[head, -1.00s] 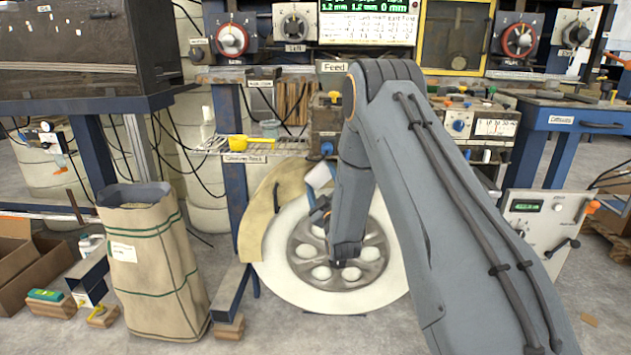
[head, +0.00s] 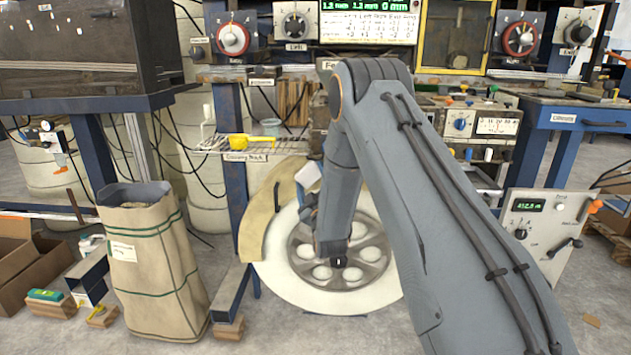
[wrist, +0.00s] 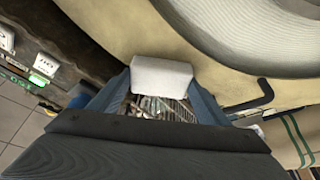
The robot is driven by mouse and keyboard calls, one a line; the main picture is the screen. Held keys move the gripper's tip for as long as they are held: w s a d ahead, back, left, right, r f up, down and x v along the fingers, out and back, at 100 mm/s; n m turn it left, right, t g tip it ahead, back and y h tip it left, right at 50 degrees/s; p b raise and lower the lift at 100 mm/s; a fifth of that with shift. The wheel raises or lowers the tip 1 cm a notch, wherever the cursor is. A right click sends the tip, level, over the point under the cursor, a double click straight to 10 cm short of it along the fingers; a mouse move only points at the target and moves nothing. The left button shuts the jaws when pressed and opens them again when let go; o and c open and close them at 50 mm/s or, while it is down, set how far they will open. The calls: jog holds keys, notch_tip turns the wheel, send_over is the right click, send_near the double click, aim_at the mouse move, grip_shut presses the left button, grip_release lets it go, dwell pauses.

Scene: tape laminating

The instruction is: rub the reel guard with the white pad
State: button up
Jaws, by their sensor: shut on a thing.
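The reel guard (head: 252,228) is a tan curved plate with a black handle, along the left rim of the big pale reel (head: 285,285). My gripper (wrist: 160,98) is shut on the white pad (wrist: 160,74), which sticks out beyond the fingertips. The pad also shows in the head view (head: 308,178), in front of the guard's upper right part. In the wrist view the guard's tan surface (wrist: 130,30) lies just beyond the pad; I cannot tell whether they touch. My arm hides most of the gripper and part of the reel in the head view.
A wire rack (head: 262,147) with a yellow scoop is above the guard. A blue post (head: 232,150) stands left of it. A tall paper sack (head: 155,262) is on the floor at left. A control box (head: 540,230) stands at right.

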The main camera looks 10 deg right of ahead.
jog(key=shift+r, duration=0.15)
jog(key=shift+s+a+p, duration=0.3)
jog(key=shift+s+p, duration=0.15)
jog(key=shift+s, duration=0.5)
jog(key=shift+s+a+p, duration=0.35)
jog(key=shift+s+p, duration=0.1)
jog(key=shift+s, duration=0.45)
jog(key=shift+s+a+p, duration=0.3)
jog(key=shift+s+p, duration=0.15)
jog(key=shift+s, duration=0.5)
jog(key=shift+s, duration=0.1)
jog(key=shift+s+a+p, duration=0.25)
jog(key=shift+s+p, duration=0.05)
jog(key=shift+s, duration=0.4)
jog(key=shift+s+a+p, duration=0.2)
jog(key=shift+s+p, duration=0.05)
jog(key=shift+s, duration=0.4)
